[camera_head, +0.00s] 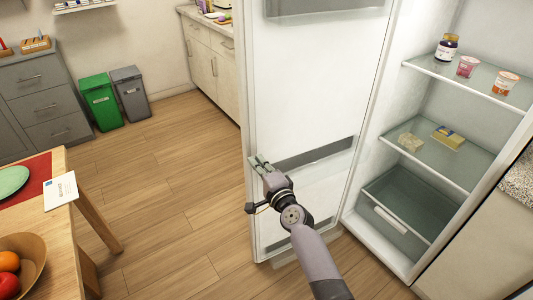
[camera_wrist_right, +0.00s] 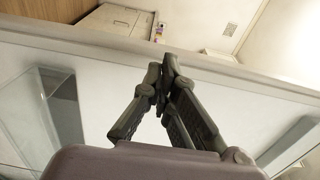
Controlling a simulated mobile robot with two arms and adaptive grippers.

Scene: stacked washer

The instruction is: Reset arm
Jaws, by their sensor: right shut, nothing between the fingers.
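My right gripper (camera_head: 258,162) is in front of the inner side of the open fridge door (camera_head: 310,90), close to the door's free edge. In the right wrist view its fingers (camera_wrist_right: 167,68) are closed together at the tips, with nothing between them. The door panel fills much of the right wrist view (camera_wrist_right: 240,112), behind the fingers. I cannot tell whether the gripper touches the door. My left gripper is not in view.
The open fridge holds a jar (camera_head: 447,47), cups (camera_head: 467,66) and small packets (camera_head: 447,137) on its shelves. A wooden table (camera_head: 60,236) with a bowl (camera_head: 28,258) stands at left. Green (camera_head: 100,102) and grey (camera_head: 131,93) bins stand behind. The wooden floor between is clear.

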